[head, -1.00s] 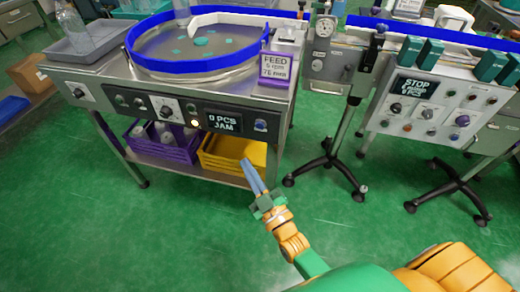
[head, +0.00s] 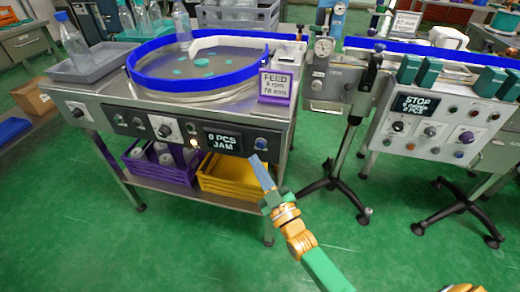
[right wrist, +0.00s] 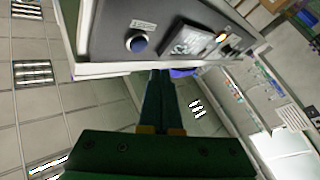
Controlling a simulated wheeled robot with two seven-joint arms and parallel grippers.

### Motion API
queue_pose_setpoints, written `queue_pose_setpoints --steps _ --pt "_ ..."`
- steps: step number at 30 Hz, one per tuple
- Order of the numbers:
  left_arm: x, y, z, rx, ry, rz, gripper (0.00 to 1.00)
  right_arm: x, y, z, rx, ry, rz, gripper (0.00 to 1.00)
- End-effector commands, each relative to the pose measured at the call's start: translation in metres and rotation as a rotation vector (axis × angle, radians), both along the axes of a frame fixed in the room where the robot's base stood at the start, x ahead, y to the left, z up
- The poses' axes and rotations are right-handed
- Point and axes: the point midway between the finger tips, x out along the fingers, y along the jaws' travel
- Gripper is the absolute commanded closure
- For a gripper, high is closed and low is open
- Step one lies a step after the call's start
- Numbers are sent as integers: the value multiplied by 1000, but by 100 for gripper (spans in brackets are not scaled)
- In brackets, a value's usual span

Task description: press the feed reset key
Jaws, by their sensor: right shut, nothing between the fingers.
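The blue round key (head: 260,143) sits at the right end of the dark panel on the feeder table's front, right of a display (head: 222,141) reading "0 PCS JAM". In the right wrist view the blue key (right wrist: 137,43) stands beside a small label too small to read surely. My right gripper (head: 255,160) is shut and empty, its tips just below the key in the head view. In the wrist view its fingers (right wrist: 160,76) point at the panel's edge, and contact with the key is not seen. My left gripper is not in view.
The bowl feeder with a blue rim (head: 140,75) stands on the table. A purple crate (head: 150,172) and a yellow crate (head: 228,180) are on its lower shelf. A wheeled stand (head: 340,190) is to the right. Green floor in front is clear.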

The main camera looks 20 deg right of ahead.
Motion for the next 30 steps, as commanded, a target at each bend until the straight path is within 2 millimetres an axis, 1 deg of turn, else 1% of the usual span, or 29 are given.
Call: queue_pose_setpoints --steps 1,3,9,30 --pt "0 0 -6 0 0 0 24 5 -3 -3 -3 -1 0 100" --pt "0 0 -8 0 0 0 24 11 -7 -2 -3 -1 0 100" --pt "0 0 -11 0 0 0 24 19 -13 -1 -2 1 -1 100" --pt "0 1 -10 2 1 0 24 19 -13 0 -1 1 -1 100"
